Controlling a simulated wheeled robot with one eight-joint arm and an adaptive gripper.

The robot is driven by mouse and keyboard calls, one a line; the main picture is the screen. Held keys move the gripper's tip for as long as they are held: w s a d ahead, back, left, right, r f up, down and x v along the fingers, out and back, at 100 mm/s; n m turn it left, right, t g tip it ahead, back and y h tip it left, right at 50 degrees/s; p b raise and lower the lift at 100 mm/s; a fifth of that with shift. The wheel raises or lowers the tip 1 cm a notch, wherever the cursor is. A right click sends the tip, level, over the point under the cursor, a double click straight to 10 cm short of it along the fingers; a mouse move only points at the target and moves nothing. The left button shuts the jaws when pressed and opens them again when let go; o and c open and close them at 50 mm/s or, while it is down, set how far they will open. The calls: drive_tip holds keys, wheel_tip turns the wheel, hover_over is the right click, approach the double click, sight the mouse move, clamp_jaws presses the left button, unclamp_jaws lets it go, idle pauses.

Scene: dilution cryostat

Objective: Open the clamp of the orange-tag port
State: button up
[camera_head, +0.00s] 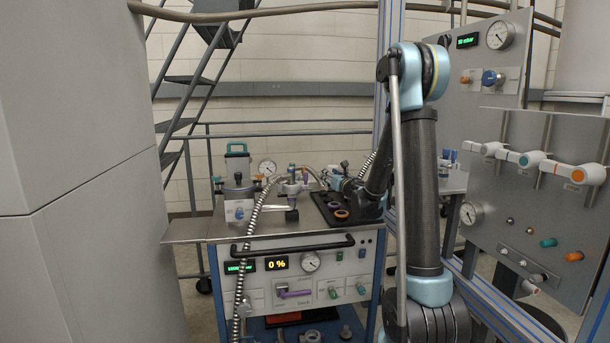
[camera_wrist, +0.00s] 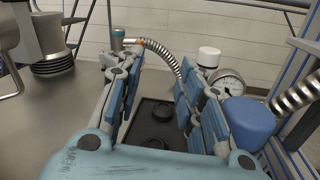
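My gripper (camera_wrist: 157,85) is open and empty in the wrist view, its blue-padded fingers spread on both sides of a black tray. In the head view my gripper (camera_head: 334,178) is small and partly hidden, above the right part of the cart top. A small orange patch (camera_wrist: 139,41) shows where a ribbed hose meets a teal-capped fitting (camera_wrist: 119,41), beyond the left finger. I cannot tell whether it is the orange tag. No clamp is clearly readable; the left finger covers part of that area. The fittings on the cart (camera_head: 291,188) are small in the head view.
The black tray (camera_wrist: 150,140) holds dark rings. A gauge (camera_wrist: 227,85), a white-capped fitting (camera_wrist: 208,57) and a blue knob (camera_wrist: 248,122) stand close to the right finger. The steel cart top (camera_head: 190,230) is bare at the left. A valve panel (camera_head: 540,210) stands right.

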drive_tip(key=w+a+n, duration=0.1)
drive_tip(key=w+a, duration=0.3)
drive_tip(key=w, duration=0.1)
drive_tip(key=w+a+f+n+y, duration=0.1)
drive_tip(key=w+a, duration=0.3)
drive_tip(key=w, duration=0.1)
drive_tip(key=w+a+f+n+g, duration=0.1)
drive_tip(key=w+a, duration=0.3)
drive_tip(key=w, duration=0.1)
drive_tip(key=shift+w+f+y, duration=0.1)
drive_tip(key=shift+f+y, duration=0.15)
drive_tip(key=shift+y, duration=0.05)
drive_tip(key=shift+c, duration=0.5)
clamp_jaws()
